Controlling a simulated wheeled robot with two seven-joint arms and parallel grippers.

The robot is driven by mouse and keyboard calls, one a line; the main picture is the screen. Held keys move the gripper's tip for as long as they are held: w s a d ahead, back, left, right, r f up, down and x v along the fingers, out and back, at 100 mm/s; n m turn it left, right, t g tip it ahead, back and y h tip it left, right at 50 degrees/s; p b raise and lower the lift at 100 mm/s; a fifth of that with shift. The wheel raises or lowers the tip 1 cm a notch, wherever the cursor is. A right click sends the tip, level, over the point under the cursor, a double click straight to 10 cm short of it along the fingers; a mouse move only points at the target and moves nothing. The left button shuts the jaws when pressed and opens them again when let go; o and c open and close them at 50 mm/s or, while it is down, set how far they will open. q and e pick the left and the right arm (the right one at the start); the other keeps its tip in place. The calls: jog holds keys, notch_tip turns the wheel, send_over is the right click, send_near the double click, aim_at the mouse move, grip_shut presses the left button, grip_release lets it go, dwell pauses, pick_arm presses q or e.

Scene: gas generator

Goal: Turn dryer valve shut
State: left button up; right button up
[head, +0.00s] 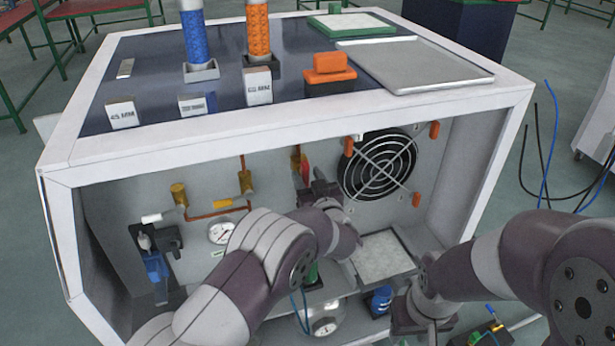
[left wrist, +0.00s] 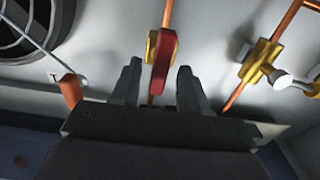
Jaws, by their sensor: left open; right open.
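A valve with a red handle (head: 305,170) sits on a copper pipe on the cabinet's back panel, left of the fan. In the left wrist view, its red handle (left wrist: 162,62) lies roughly along the pipe over a brass body. My left gripper (head: 316,186) is at this valve. In the left wrist view, the open fingers (left wrist: 158,90) stand on either side of the handle's lower end, with a gap on both sides. The pictures carry no label naming the dryer valve. My right gripper (head: 422,312) is open and low at the cabinet's front, away from the valve.
A black fan (head: 378,165) with orange clips is right of the valve. White-handled brass valves (head: 180,196) and a gauge (head: 221,232) are left. A white tray (head: 384,258) and a blue-capped bottle (head: 380,300) are below. The cabinet's white frame (head: 270,133) borders the opening above.

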pick_arm(q)
jog(key=shift+w+a, duration=0.15)
jog(key=shift+w, duration=0.3)
grip_shut()
